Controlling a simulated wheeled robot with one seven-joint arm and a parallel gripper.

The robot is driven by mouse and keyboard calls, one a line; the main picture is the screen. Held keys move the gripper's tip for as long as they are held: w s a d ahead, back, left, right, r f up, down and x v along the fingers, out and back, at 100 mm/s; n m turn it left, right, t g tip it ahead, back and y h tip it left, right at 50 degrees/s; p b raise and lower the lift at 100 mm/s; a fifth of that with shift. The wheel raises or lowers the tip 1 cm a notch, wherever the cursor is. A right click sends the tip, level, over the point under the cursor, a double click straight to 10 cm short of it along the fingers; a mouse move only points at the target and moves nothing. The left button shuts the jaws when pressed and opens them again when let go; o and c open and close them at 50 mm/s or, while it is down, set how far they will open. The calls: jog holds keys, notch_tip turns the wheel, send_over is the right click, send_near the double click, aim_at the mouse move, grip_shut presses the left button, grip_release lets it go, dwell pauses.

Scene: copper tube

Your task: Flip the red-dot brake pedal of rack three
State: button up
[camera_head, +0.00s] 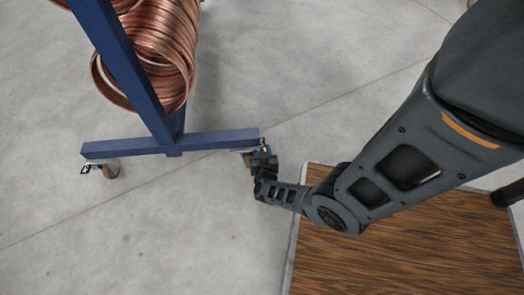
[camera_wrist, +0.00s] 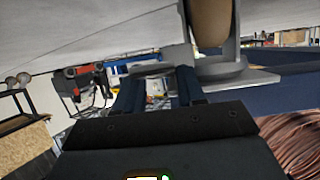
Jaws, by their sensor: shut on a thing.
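The blue rack (camera_head: 215,141) stands on the floor with a caster at each end of its foot. My gripper (camera_head: 263,156) is at the right-hand caster (camera_head: 247,159). A small red patch (camera_head: 265,149) shows at the gripper's tip. In the wrist view the caster's tan wheel (camera_wrist: 208,20) and grey bracket (camera_wrist: 225,72) are close ahead. My two dark fingers (camera_wrist: 158,80) are shut on the pale brake pedal (camera_wrist: 153,70), which is mostly hidden between them. I cannot tell the pedal's tilt.
Copper coils (camera_head: 160,45) hang on the rack. The left caster (camera_head: 110,171) has a black-and-white piece (camera_head: 86,169) beside it. A wood-topped surface (camera_head: 400,250) lies below my arm at the right. Grey floor is open at the lower left.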

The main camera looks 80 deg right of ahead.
jog(key=shift+d+r+y+p, duration=0.1)
jog(key=shift+r+y+p, duration=0.25)
jog(key=shift+p, duration=0.65)
jog(key=shift+f+y+p, duration=0.15)
jog(key=shift+y+p, duration=0.2)
jog(key=shift+p, duration=0.1)
jog(key=shift+f, duration=0.1)
jog(key=o, duration=1)
jog(key=shift+c, duration=0.2)
jog(key=p+v, duration=0.5)
jog(key=v, duration=0.2)
jog(key=shift+a+r+p, duration=0.2)
jog(key=shift+a+p, duration=0.1)
jog(key=shift+a, duration=0.1)
